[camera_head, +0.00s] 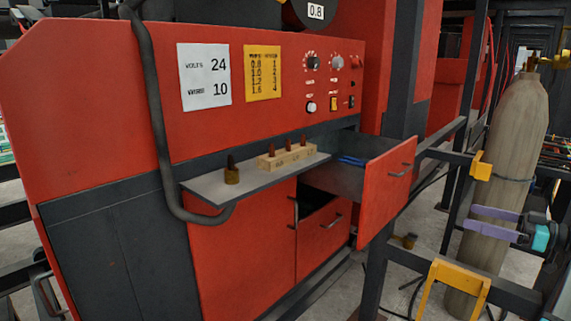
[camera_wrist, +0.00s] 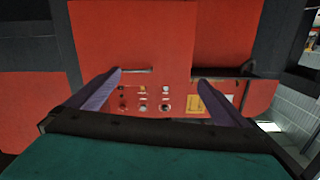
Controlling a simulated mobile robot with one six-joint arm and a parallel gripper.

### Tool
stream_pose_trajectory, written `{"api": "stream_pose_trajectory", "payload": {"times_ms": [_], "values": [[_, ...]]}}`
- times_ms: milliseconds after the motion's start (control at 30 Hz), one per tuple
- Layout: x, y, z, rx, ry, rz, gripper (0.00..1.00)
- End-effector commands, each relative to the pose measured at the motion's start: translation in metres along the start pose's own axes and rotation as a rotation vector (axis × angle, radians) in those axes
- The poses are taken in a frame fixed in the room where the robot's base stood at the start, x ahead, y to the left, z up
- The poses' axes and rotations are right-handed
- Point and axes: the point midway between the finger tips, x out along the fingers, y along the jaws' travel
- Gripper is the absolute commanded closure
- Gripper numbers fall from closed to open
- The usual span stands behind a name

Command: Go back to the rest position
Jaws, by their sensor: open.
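My gripper (camera_head: 469,217) shows at the right of the head view, its two purple fingers apart and nothing between them. It points left, in front of the grey gas cylinder and to the right of the open drawer (camera_head: 386,192). In the wrist view the fingers (camera_wrist: 160,76) stand wide apart at left and right, with the red machine front beyond them. The red welding machine (camera_head: 110,90) has knobs, a white card and a yellow chart on its panel.
Blue items lie in the open drawer. A lower drawer (camera_head: 322,238) is slightly open. Dark rails, a yellow bracket (camera_head: 455,285) and the cylinder (camera_head: 515,130) crowd the right.

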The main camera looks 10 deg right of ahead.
Motion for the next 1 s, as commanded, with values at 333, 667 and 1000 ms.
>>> {"api": "stream_pose_trajectory", "payload": {"times_ms": [333, 667, 1000], "values": [[0.072, 0.003, 0.077, 0.212, -0.116, -0.022, 0.00], [0.171, -0.025, 0.205, 0.509, -0.349, -0.034, 0.00], [0.246, -0.094, 0.340, 0.752, -0.648, -0.009, 0.00]]}}
